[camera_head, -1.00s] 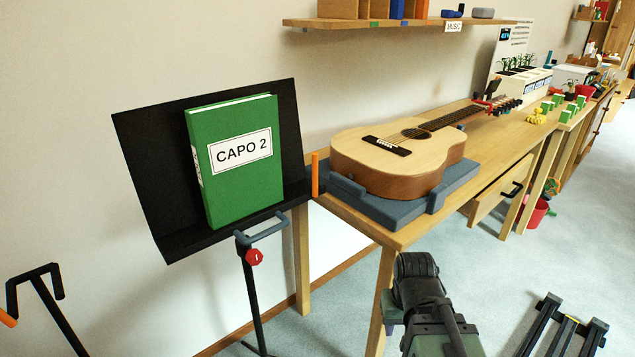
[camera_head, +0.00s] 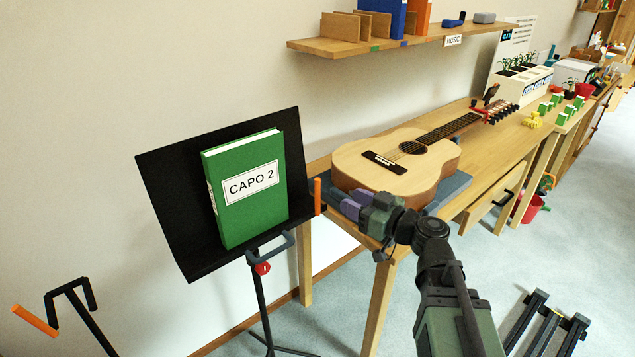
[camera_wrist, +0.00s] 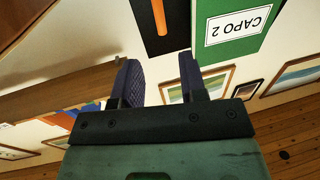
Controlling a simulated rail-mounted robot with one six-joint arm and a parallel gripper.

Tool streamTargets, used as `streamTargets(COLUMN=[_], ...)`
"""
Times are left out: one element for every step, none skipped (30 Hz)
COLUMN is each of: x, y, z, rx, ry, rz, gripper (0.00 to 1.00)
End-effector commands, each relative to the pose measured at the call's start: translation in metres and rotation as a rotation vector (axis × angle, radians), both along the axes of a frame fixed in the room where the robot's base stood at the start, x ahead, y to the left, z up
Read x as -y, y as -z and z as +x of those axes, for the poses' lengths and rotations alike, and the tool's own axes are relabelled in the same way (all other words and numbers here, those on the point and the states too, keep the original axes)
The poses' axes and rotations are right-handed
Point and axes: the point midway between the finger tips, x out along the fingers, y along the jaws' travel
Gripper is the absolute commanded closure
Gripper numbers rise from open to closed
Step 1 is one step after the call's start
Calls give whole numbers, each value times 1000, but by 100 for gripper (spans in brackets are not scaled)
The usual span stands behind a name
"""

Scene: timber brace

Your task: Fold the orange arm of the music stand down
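The black music stand (camera_head: 170,195) holds a green book (camera_head: 250,205) labelled "CAPO 2". The orange arm (camera_head: 317,196) stands upright at the stand's right edge; it also shows at the top of the wrist view (camera_wrist: 159,16). My gripper (camera_head: 345,206) is just right of the orange arm, in front of the guitar bench. In the wrist view my gripper (camera_wrist: 157,60) has its two purple fingers apart with nothing between them. The orange arm lies ahead of the gap, apart from the fingers.
A guitar (camera_head: 400,160) lies on a blue-grey cradle on the wooden bench (camera_head: 480,175), close behind my gripper. A grey handle (camera_head: 272,247) and red knob (camera_head: 263,268) are under the stand. Another black stand (camera_head: 75,292) with an orange part is at the lower left.

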Motion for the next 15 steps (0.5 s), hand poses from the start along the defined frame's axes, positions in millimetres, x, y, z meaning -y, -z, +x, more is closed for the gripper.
streamTargets(x=[-1, -3, -6, -10, -14, -20, -26, -32, -40, -46, -52, -59, -64, -69, -74], y=[0, 0, 0, 0, 0, 0, 0, 0, 0, 0, 0, 0, 0, 0, 0], z=[1, 3, 5, 8, 11, 16, 20, 25, 31, 36, 41, 46, 50, 53, 57], rx=[-1, -1, -2, -2, -2, -2, -4, -4, -4, -4, -4, -4, -4, -4, -4], ry=[-1, -2, -3, -4, -5, -5, -7, -6, -7, -6, -7, -6, -6, -6, -5], rz=[1, 0, 0, 0, 0, 0, 0, 0, 0, 0, 0, 0, 0, 0, 0], gripper=[61, 61, 61, 61, 61, 61, 61, 61, 61, 61, 61, 61, 61, 61, 61])
